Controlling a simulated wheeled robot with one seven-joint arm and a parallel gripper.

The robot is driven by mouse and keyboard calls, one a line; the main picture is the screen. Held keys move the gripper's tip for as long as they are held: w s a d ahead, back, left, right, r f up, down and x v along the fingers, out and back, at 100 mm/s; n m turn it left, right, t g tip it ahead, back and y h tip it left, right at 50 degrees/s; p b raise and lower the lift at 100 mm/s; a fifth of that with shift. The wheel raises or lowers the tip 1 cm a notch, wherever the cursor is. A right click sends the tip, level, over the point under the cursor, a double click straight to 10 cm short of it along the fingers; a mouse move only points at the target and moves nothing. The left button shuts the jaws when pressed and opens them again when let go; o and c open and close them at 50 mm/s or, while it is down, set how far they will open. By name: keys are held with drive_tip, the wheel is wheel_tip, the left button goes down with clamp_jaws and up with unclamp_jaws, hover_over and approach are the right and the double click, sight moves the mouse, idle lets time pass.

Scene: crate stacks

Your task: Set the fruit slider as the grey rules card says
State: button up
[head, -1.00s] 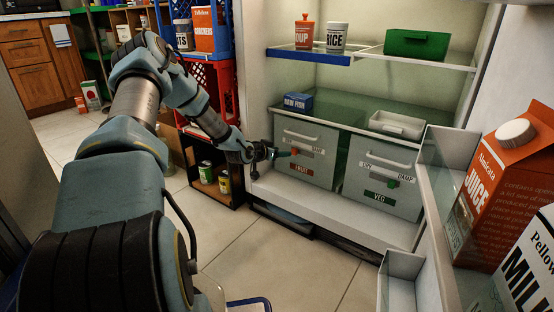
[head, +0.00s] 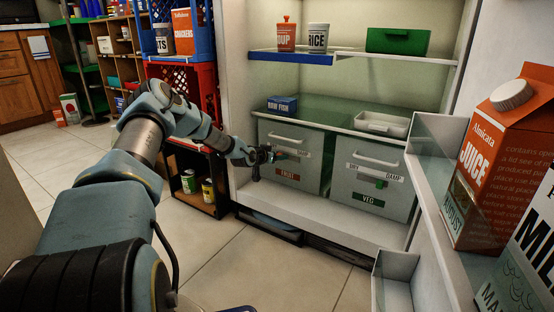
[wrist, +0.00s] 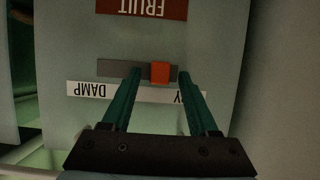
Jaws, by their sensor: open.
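The fruit drawer (head: 312,178) is the left grey drawer in the fridge, with a red FRUIT label (head: 287,174). In the wrist view it appears upside down. Its red slider knob (wrist: 160,74) sits in a dark track (wrist: 115,68), on the DRY side, away from the DAMP label (wrist: 90,90). My gripper (wrist: 160,75) is open at the drawer front, one finger on each side of the knob. The knob is nearer the right finger in the wrist view; contact cannot be told. In the head view my gripper (head: 270,155) partly hides the slider. No grey rules card is visible.
The veg drawer (head: 395,197) with a green slider stands to the right. A raw fish box (head: 282,105) and white tray (head: 381,126) sit above. The open fridge door with juice (head: 503,155) and milk bounds the right; crates (head: 192,95) stand left. Floor in front is clear.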

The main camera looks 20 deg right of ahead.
clamp_jaws()
idle(0.5)
idle(0.9)
